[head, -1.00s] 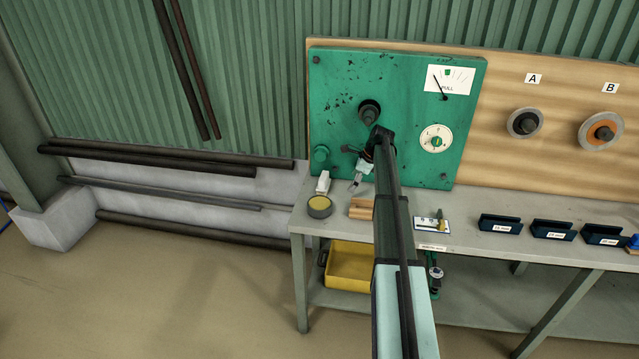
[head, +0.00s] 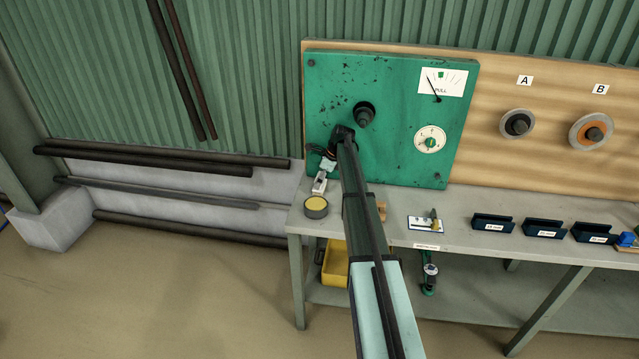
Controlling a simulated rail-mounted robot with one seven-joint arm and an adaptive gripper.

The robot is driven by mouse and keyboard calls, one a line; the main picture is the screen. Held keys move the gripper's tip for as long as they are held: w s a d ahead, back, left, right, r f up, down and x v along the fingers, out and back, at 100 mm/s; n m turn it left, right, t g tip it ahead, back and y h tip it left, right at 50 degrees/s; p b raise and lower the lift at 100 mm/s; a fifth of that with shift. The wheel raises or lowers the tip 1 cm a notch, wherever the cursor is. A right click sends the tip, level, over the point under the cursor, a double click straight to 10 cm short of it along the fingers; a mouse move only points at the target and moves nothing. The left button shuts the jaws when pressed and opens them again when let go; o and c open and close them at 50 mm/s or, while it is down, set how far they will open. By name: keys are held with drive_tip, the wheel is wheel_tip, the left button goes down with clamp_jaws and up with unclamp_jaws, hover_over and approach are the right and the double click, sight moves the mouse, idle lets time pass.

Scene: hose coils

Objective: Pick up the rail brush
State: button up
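No object is plainly recognisable as the rail brush. A small white block (head: 319,187) lies at the left end of the bench, behind the round tin. A wooden brown piece (head: 381,212) sits to the right of my arm and is mostly hidden by it. Either could be the brush; I cannot tell which. My gripper (head: 321,178) points down at the white block and overlaps it in the picture. Whether it touches the block, and whether its fingers are open or shut, is too small to tell.
A round tin with a yellow top (head: 316,206) stands just in front of the gripper. The green panel (head: 400,100) with knob and dial rises behind. A white card with small tools (head: 425,223) and dark labelled trays (head: 493,222) lie to the right on the bench (head: 460,238).

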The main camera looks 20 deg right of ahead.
sight(312, 193)
drive_tip(key=shift+f, duration=0.45)
drive_tip(key=c, duration=1.1)
drive_tip(key=shift+o, duration=0.2)
drive_tip(key=shift+r, duration=0.1)
drive_tip(key=shift+r+b, duration=0.4)
drive_tip(key=shift+b, duration=0.1)
drive_tip(key=s+a+b, duration=0.2)
drive_tip(key=s, duration=0.1)
drive_tip(key=shift+s+a+r, duration=0.2)
drive_tip(key=shift+s+r, duration=0.1)
drive_tip(key=shift+r, duration=0.1)
wheel_tip(312, 193, up, 13)
drive_tip(key=b, duration=0.2)
drive_tip(key=shift+r, duration=0.15)
drive_tip(key=shift+w, duration=0.1)
